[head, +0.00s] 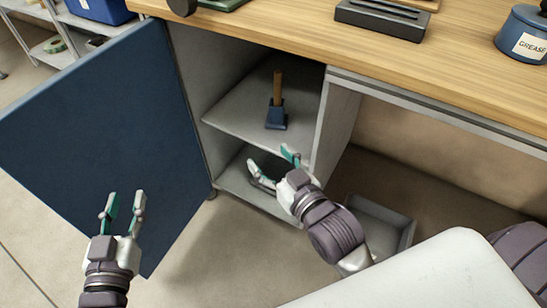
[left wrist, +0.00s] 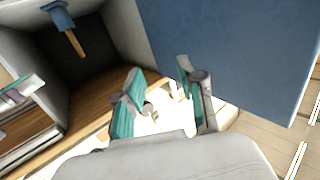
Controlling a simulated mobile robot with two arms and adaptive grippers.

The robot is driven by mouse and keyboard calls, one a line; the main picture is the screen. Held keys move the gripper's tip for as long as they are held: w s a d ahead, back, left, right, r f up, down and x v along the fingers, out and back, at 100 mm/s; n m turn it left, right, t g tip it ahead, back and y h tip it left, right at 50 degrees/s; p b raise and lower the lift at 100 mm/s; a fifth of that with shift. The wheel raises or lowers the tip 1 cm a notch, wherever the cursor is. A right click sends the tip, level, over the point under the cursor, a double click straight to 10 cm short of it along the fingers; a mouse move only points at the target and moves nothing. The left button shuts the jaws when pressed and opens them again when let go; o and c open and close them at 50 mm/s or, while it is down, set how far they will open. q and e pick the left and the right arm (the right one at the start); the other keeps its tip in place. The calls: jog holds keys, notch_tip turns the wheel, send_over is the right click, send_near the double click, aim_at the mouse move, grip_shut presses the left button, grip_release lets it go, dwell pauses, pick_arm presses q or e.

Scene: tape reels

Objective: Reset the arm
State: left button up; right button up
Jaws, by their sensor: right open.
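My left gripper (head: 123,215) is at the lower left of the head view, in front of the open blue cabinet door (head: 95,130). Its fingers are apart with nothing between them, as the left wrist view (left wrist: 160,92) also shows. My right gripper (head: 274,170) is at the front of the cabinet's lower opening, below the middle shelf (head: 240,112). Its fingers are spread and empty. A tool with a dark blue head and wooden handle (head: 277,112) stands on that shelf, handle up. It also shows in the left wrist view (left wrist: 62,20).
The wooden worktop (head: 300,30) spans the top, with a dark slotted block (head: 382,18) and a blue grease pot (head: 524,35). A grey tray (head: 383,222) lies on the floor under the bench. A shelf rack (head: 62,55) stands at upper left.

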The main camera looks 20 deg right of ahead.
jog(key=r, duration=0.1)
jog(key=s, duration=0.1)
jog(key=s+r, duration=0.1)
jog(key=shift+s+a+r+n+t+y, duration=0.15)
jog(key=shift+a+r+n+t+y, duration=0.15)
jog(key=shift+y, duration=0.1)
